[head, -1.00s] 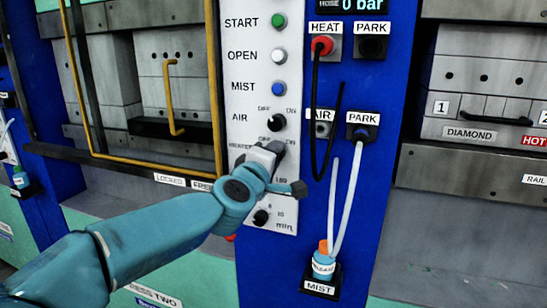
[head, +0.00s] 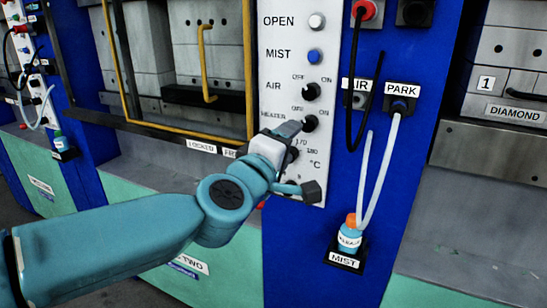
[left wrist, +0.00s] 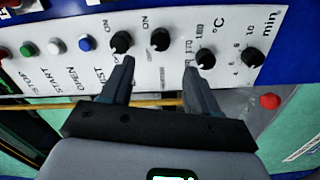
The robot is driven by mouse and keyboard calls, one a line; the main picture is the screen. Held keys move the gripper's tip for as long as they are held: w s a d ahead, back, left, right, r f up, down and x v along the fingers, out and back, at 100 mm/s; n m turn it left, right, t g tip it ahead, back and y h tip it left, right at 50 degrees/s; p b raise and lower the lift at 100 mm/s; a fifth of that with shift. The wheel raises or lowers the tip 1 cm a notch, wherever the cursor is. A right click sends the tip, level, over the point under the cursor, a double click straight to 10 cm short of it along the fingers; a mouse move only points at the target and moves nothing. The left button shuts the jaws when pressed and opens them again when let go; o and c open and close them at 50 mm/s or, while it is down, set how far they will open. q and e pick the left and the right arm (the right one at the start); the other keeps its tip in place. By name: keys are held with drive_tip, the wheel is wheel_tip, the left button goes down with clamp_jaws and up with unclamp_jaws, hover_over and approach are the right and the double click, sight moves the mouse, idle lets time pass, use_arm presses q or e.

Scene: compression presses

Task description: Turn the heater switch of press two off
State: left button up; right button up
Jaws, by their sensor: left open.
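The heater knob (head: 310,123) of press two is a black rotary knob on the white control panel (head: 279,68), beside the HEATER label and under small OFF and ON marks. It also shows in the left wrist view (left wrist: 160,40). I cannot make out which mark it points to. My left gripper (head: 294,130) is at the panel, just left of and below the knob. In the left wrist view my left gripper (left wrist: 160,66) is open, its fingers apart with the heater knob beyond the gap. Contact is not visible. My right gripper is out of view.
The AIR knob (head: 311,91) is just above, and a temperature knob (left wrist: 205,60) and timer knob (left wrist: 252,57) are close by. A yellow guard frame (head: 251,70) stands left of the panel. Hanging hoses and a MIST bottle (head: 349,236) are to the right.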

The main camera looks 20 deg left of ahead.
use_arm(q)
drive_tip(key=shift+s+a+p, duration=0.1)
drive_tip(key=shift+s+p, duration=0.2)
drive_tip(key=shift+s, duration=2.6)
